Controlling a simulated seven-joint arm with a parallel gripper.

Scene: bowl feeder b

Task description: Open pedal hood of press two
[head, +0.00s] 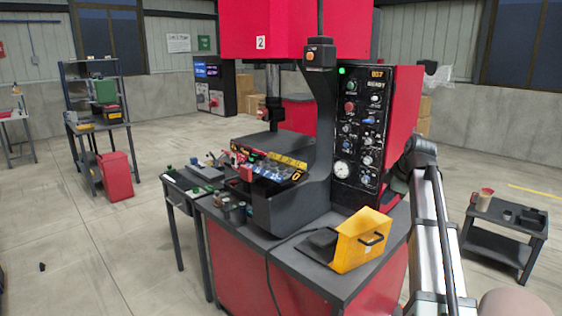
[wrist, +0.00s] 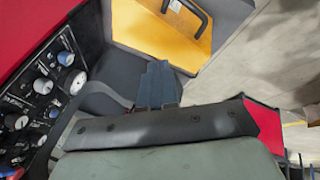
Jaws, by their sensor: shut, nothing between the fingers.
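The pedal hood (head: 364,240) is a yellow cover with a black handle on its right-facing side. It stands steeply on the right part of press two's bench, and a dark flat plate (head: 319,241) shows beside it on the left. In the wrist view the yellow hood (wrist: 150,32) is at the top, its black handle at the upper right. My gripper (wrist: 158,85) shows there as blue-grey fingers, shut and empty, below the hood in the picture. I cannot tell how large the gap to it is. My fingers are not discernible in the head view.
Press two (head: 261,42) is red, with a dark frame. Its control panel (head: 362,125) stands behind the hood and fills the left of the wrist view (wrist: 40,90). A low cart (head: 507,232) stands right.

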